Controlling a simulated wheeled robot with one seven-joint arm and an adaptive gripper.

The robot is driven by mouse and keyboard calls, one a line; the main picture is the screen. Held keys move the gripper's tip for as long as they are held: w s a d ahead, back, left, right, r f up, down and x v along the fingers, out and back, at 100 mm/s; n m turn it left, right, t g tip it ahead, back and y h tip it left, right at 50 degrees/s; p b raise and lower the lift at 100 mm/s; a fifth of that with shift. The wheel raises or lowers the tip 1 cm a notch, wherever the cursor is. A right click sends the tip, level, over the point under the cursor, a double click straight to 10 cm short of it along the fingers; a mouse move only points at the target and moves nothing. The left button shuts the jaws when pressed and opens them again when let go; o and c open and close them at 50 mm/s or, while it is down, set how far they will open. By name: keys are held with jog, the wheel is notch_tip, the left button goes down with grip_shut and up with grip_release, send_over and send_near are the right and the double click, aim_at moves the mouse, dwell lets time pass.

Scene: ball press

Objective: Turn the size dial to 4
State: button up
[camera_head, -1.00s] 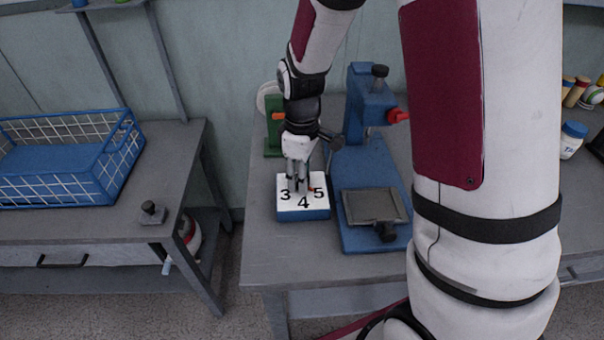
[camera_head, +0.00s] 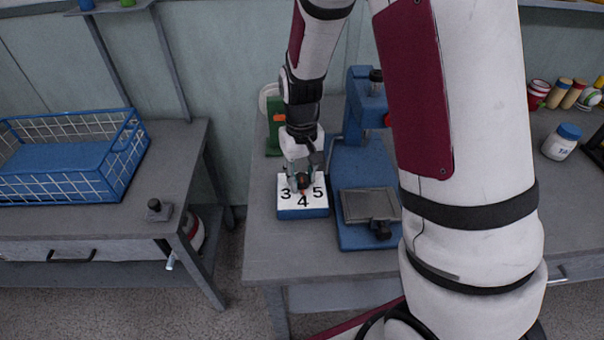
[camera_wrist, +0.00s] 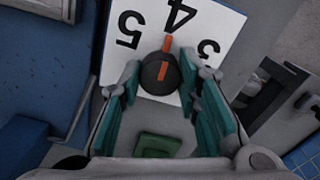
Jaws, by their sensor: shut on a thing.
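The size dial is a dark round knob (camera_wrist: 151,76) with an orange pointer, set on a white plate (camera_wrist: 226,32) printed 3, 4 and 5. In the wrist view the pointer lies toward the 4, roughly in line with it. The plate tops a blue box (camera_head: 303,213) on the bench in the head view. My gripper (camera_head: 301,180) reaches down onto the plate from above. In the wrist view its teal fingers sit on both sides of the knob, shut on it. In the head view the gripper hides most of the knob.
A blue press (camera_head: 357,160) with a grey plate stands close right of the dial box. A green device (camera_head: 274,138) is behind it. A blue wire basket (camera_head: 70,165) and a small black-knobbed block (camera_head: 156,211) are on the left bench. Bench front of the dial box is clear.

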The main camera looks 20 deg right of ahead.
aim_at(302, 177)
jog(key=shift+m, duration=0.4)
jog(key=o, duration=1.1)
jog(key=shift+o, duration=0.2)
notch_tip(302, 177, up, 12)
